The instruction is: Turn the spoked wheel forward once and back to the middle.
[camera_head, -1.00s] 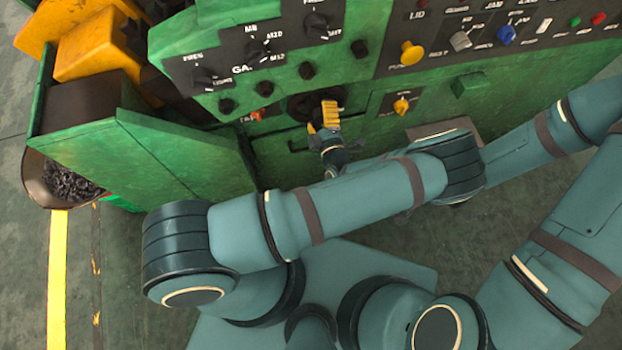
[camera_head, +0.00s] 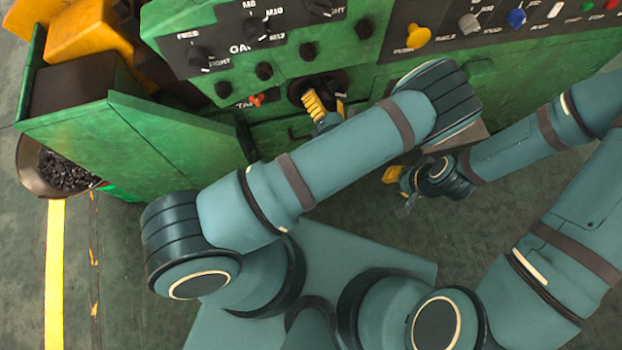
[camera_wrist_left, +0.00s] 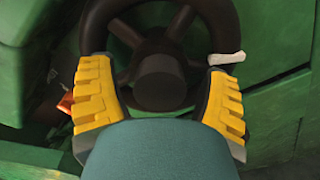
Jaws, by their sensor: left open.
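The spoked wheel (camera_head: 298,88) is dark and sits low on the green machine's front, partly hidden by my left gripper in the head view. In the left wrist view the wheel (camera_wrist_left: 160,82) shows its round hub, spokes and thick rim, with a pale mark (camera_wrist_left: 226,58) at its right side. My left gripper (camera_head: 326,104) is open at the wheel. In the wrist view its yellow fingers (camera_wrist_left: 160,100) stand on either side of the hub, over or beside the lower rim; contact is unclear. My right gripper (camera_head: 393,176) is away from the wheel, its jaw state unclear.
Dark knobs (camera_head: 263,71) and a small red handle (camera_head: 257,100) are close to the wheel. A yellow knob (camera_head: 418,36) and a blue knob (camera_head: 516,18) sit on the panel to the right. A chip-filled bin (camera_head: 30,168) stands at the left.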

